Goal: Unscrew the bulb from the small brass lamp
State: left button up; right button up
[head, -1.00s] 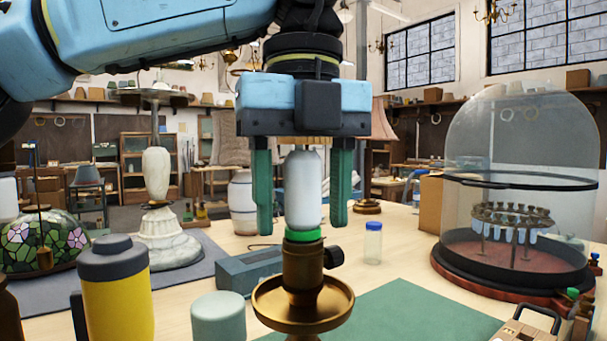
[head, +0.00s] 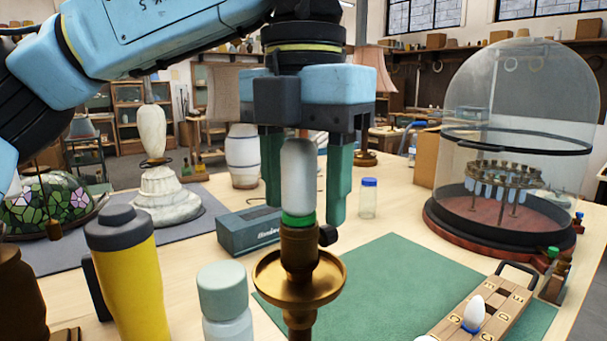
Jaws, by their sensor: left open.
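The small brass lamp (head: 300,278) stands upright in the front middle, with a round dish below its socket and a dark knob on the socket's right side. A frosted white, tube-shaped bulb (head: 298,180) with a green collar (head: 298,219) sits upright in the socket. My left gripper (head: 304,200) points down over the bulb. Its green fingers are open, one on each side in the picture, with a visible gap at the right; I cannot tell whether the left finger touches the bulb. My right gripper is not in view.
A yellow flask (head: 132,280) and a pale-capped jar (head: 224,300) stand close left. A glass dome (head: 520,130) stands right; a grey-blue box (head: 248,230) lies behind the lamp.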

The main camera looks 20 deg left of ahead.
pick_arm(q)
jog(key=c, duration=1)
jog(key=shift+o, duration=0.2)
jog(key=n+b, duration=0.1)
jog(key=n, duration=0.3)
jog(key=shift+n, duration=0.3)
jog(key=n+b, duration=0.1)
jog(key=n, duration=0.2)
jog(key=shift+a+n, duration=0.1)
jog(key=shift+n, duration=0.2)
jog(key=n+b, duration=0.1)
jog(key=n, duration=0.1)
jog(key=shift+n, duration=0.4)
jog(key=n+b, duration=0.1)
jog(key=n, duration=0.3)
jog(key=shift+s+a, duration=0.1)
jog(key=shift+n, duration=0.6)
